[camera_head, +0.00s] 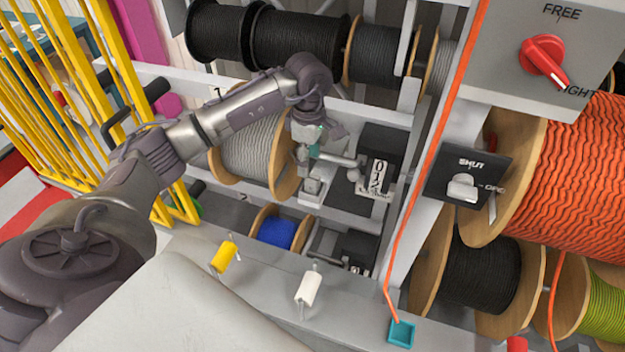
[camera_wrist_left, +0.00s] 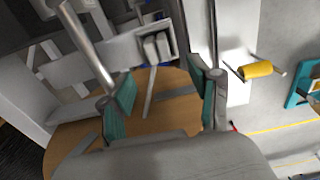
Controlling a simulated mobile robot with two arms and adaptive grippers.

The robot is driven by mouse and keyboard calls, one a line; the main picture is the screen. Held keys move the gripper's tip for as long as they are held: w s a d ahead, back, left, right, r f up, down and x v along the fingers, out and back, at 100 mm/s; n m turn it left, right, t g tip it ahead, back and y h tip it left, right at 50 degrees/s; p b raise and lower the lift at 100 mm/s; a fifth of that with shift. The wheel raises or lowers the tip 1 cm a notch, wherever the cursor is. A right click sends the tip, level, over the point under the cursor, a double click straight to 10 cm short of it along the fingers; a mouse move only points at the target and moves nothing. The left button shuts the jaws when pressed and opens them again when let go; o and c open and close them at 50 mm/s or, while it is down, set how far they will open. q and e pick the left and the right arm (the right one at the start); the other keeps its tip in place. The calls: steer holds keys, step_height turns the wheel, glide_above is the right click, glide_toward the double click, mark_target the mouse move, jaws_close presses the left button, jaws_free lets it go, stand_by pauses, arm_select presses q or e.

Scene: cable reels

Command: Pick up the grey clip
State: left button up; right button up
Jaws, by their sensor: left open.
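My left gripper (camera_head: 312,151) is in front of the grey cable reel (camera_head: 250,150), beside its wooden flange. In the left wrist view its teal-padded fingers (camera_wrist_left: 160,95) stand apart with nothing gripped between them. The wooden flange (camera_wrist_left: 165,112) and a thin grey bar (camera_wrist_left: 150,92) show behind the gap. A pale grey block-like fitting (camera_head: 311,185) sits just below the gripper in the head view. I cannot tell for sure which grey part is the clip. My right gripper is not in view.
A counter box (camera_head: 376,174) is right of the gripper. An orange cable (camera_head: 437,130) hangs further right.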

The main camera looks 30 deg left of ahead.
mark_target(311, 177)
arm_select(q)
step_height(311, 177, down, 3)
steer(key=shift+w+d+f+p, duration=0.1)
steer(key=shift+d+p, duration=0.05)
steer(key=shift+p, duration=0.9)
step_height(311, 177, down, 2)
steer(key=shift+f+p, duration=0.25)
steer(key=shift+p, duration=0.35)
steer(key=shift+f, duration=0.55)
steer(key=c, duration=0.8)
jaws_close()
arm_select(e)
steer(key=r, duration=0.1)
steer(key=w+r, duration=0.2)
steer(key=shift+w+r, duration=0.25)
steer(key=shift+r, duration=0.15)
